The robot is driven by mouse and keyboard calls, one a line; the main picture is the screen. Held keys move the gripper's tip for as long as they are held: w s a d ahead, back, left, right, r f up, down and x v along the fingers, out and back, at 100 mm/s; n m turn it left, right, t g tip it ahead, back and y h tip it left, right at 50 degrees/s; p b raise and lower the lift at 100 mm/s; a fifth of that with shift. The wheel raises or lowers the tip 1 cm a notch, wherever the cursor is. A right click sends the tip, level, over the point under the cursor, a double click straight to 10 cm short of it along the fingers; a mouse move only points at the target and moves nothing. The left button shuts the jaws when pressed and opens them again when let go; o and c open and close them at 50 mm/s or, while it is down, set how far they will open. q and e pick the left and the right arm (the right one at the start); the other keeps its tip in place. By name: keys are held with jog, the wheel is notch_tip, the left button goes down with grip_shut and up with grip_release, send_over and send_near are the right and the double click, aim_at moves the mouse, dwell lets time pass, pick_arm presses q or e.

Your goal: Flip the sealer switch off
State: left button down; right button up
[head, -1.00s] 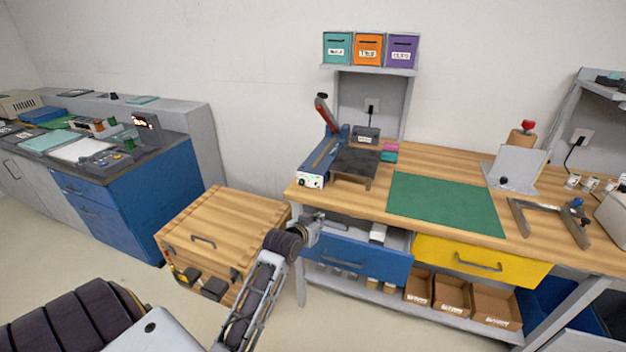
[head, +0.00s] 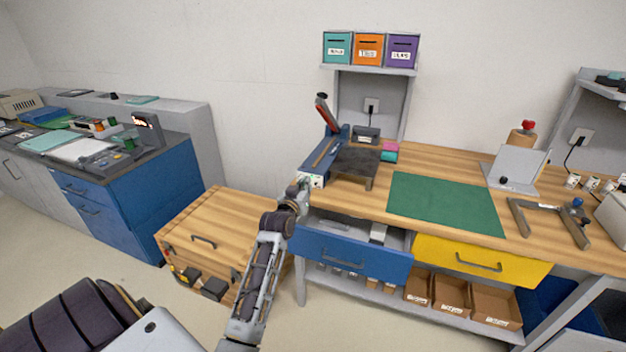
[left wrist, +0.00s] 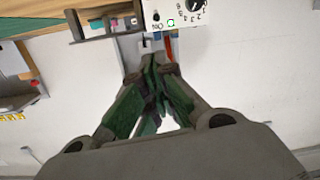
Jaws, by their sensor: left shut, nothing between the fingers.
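The sealer (head: 325,152) stands at the left end of the wooden workbench, a blue body with its long lever arm raised. Its white front panel (head: 317,182) is partly hidden by my left gripper (head: 304,184). In the left wrist view the panel (left wrist: 182,18) shows at the top, with a numbered dial (left wrist: 194,5), a small black control and a green-outlined mark (left wrist: 171,22). I cannot tell the switch's position. My left gripper (left wrist: 151,58) is shut and empty, its fingertips close to the panel; contact is unclear. My right gripper is not in view.
A dark platform (head: 356,161) stands right of the sealer, and a green mat (head: 444,203) lies beyond it. The blue drawer (head: 350,256) below is pulled partly open near my left arm. A wooden chest (head: 225,225) stands left of the bench.

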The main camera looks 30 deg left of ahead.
pick_arm(q)
jog(key=shift+w+a+r+n+y, duration=0.3)
jog(key=shift+a+r, duration=0.25)
jog(key=shift+a, duration=0.15)
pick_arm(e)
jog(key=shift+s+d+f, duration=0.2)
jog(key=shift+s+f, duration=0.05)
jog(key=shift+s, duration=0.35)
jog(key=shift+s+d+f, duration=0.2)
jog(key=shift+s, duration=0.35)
pick_arm(q)
jog(key=shift+w, duration=0.1)
jog(key=shift+r+x, duration=0.35)
jog(key=shift+x, duration=4.4)
jog(key=shift+s+d+f, duration=0.15)
jog(key=shift+d+f, duration=0.05)
jog(key=shift+f, duration=0.5)
jog(key=shift+s+d+f, duration=0.15)
jog(key=shift+f, duration=0.55)
jog(key=shift+s+d+f, duration=0.15)
jog(key=shift+d+f, duration=0.05)
jog(key=shift+f, duration=0.45)
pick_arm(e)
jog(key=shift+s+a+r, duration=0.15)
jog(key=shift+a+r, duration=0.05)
pick_arm(q)
jog(key=shift+t, duration=0.3)
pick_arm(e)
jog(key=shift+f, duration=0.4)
